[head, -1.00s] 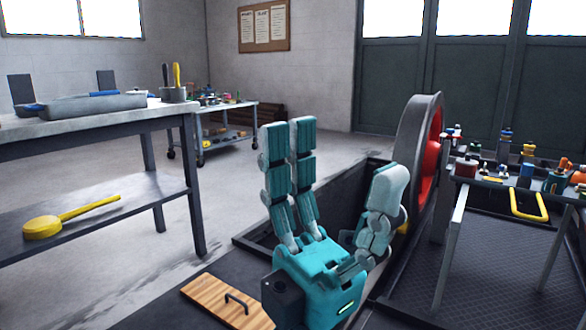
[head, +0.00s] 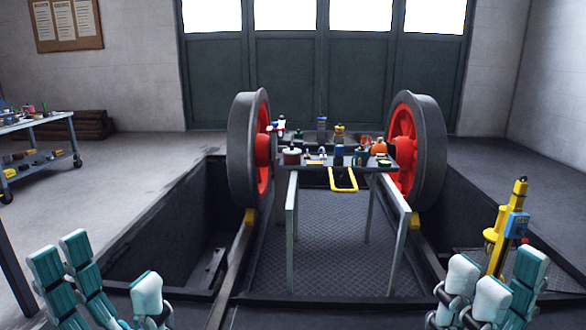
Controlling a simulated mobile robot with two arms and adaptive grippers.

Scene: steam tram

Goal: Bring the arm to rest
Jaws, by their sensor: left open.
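My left gripper (head: 107,262) is at the lower left of the head view. Its teal fingers stand spread well apart from the pale thumb-like finger, and nothing is between them. My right gripper (head: 497,277) is at the lower right, its fingers pointing up and overlapping in the view, so its opening is unclear. I see nothing held in it. Both palms and wrists are cut off by the lower edge.
A tool bench (head: 292,213) loaded with several small items stands between two red-centred wheels (head: 243,150) (head: 428,150) over a pit. A yellow tool (head: 496,242) with a blue box stands behind my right gripper. A cart (head: 70,127) is at left.

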